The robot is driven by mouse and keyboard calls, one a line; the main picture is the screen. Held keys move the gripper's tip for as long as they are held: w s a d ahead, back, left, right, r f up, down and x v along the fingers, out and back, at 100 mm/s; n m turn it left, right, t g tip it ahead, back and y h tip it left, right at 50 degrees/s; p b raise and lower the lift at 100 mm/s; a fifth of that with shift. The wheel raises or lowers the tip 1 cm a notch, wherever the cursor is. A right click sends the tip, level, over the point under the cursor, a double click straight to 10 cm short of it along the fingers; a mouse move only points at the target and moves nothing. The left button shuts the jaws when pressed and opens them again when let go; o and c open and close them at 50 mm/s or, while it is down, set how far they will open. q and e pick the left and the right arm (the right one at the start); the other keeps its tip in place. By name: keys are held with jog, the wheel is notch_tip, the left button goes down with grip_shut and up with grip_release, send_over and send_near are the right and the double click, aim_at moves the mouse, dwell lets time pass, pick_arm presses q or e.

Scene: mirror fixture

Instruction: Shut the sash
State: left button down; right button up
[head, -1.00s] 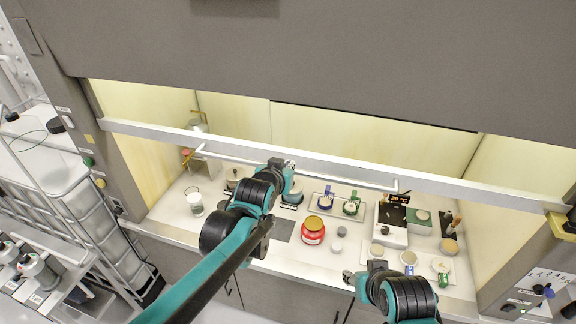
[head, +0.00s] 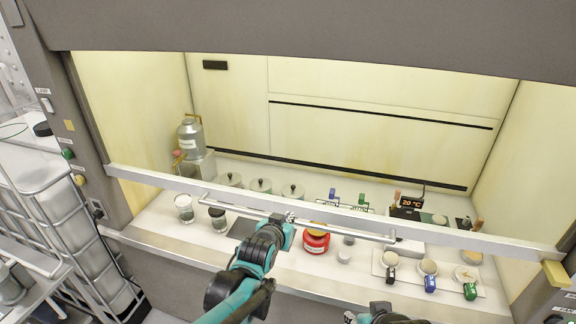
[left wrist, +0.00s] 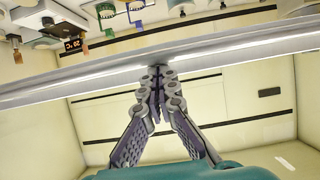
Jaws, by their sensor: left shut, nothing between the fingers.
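The sash's metal bottom rail (head: 455,236) runs across the hood opening, with a gap below it above the worktop. A thin handle bar (head: 345,228) is fixed along the rail's front. My left gripper (head: 289,218) is shut and empty, with its tips at the handle bar and rail. In the left wrist view, which is upside down, the closed fingertips (left wrist: 160,72) overlap the edge of the rail (left wrist: 235,52); contact is likely but not certain. My right gripper (head: 350,316) is at the bottom edge, mostly cut off, its jaws unclear.
Behind the rail, the worktop holds a red jar (head: 316,243), several lidded pots, a metal canister (head: 191,138) and a temperature display (head: 411,203). A tray with small containers (head: 428,268) sits at right front. A white tank (head: 62,215) stands left of the hood.

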pick_arm(q)
notch_tip(320, 180, down, 24)
jog(key=b, duration=1.6)
jog(key=shift+f+b, duration=0.2)
jog(key=shift+b, duration=0.2)
jog(key=shift+f+b, duration=0.3)
jog(key=shift+f, duration=0.1)
jog(key=shift+s, duration=0.15)
jog(key=shift+f, duration=0.1)
jog(key=s+a+r+p, duration=0.3)
jog(key=s+r+p, duration=0.3)
jog(key=s+r, duration=0.25)
jog(key=s+a+f+n+g+y, duration=0.2)
jog(key=s+a+n+g+y, duration=0.1)
jog(key=s+a, duration=1.3)
jog(key=s+g+y, duration=0.1)
jog(key=s+g, duration=0.1)
jog(key=shift+s+a+n+b, duration=0.25)
jog(key=shift+s+n+b, duration=0.05)
jog(key=shift+s+b, duration=0.1)
